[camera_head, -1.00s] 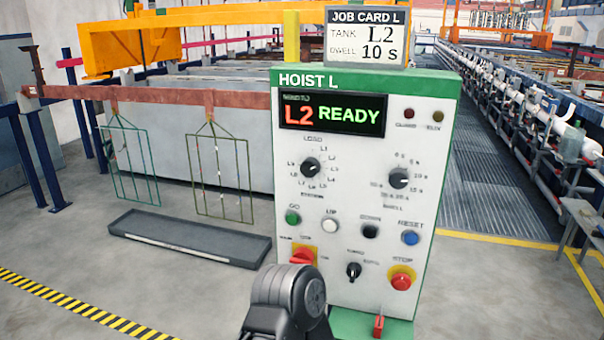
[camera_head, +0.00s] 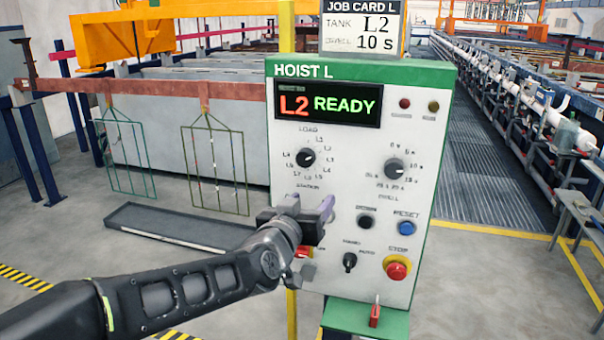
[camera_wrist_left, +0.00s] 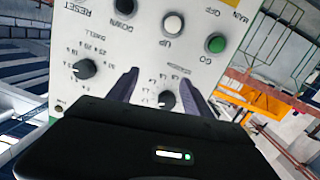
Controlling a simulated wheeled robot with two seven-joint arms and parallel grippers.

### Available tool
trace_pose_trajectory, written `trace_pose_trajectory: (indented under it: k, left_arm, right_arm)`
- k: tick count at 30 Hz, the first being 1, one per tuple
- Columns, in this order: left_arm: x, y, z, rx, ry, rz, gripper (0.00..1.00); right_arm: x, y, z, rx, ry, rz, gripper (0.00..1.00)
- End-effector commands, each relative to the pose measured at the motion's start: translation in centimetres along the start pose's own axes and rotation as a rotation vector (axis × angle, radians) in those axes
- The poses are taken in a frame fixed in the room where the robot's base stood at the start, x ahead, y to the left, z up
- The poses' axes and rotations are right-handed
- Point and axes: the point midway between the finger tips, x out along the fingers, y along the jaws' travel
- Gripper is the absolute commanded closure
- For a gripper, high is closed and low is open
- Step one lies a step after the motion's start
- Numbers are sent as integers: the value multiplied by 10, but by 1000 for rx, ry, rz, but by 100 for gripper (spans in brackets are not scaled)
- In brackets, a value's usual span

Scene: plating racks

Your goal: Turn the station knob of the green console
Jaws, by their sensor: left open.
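The green-and-white console (camera_head: 432,150), labelled HOIST L, stands in the middle of the head view. Its display (camera_head: 328,104) reads L2 READY. The black station knob (camera_head: 306,158) sits on the left of the panel, above the STATION label. My left gripper (camera_head: 308,204) is open in front of the panel, below the knob, and hides the GO and UP buttons. In the left wrist view its two fingers (camera_wrist_left: 158,88) point at the panel, with the station knob (camera_wrist_left: 166,100) seen between them near the right finger. I cannot see them touching. My right gripper is not in view.
The job card (camera_head: 362,28) above the console reads TANK L2, DWELL 10 s. The dwell knob (camera_head: 393,168) is right of the station knob. The red stop button (camera_head: 397,267) is at lower right. Wire racks (camera_head: 214,165) hang to the left.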

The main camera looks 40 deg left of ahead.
Motion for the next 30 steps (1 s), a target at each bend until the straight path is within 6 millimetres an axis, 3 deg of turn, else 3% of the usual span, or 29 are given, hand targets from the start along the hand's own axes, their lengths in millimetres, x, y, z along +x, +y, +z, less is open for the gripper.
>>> trace_pose_trajectory:
  k: [1, 4, 20, 30]
  left_arm:
    - [-12, -12, -29, 22, 60, -25, 41]
    - [-24, -26, -56, 92, 115, -61, 41]
    - [-18, -27, -58, 141, 114, -67, 41]
    - [26, -28, -62, 141, 112, -66, 41]
  right_arm:
    - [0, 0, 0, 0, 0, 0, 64]
    - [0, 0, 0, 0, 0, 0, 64]
    - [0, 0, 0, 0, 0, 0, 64]
    - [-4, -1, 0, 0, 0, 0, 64]
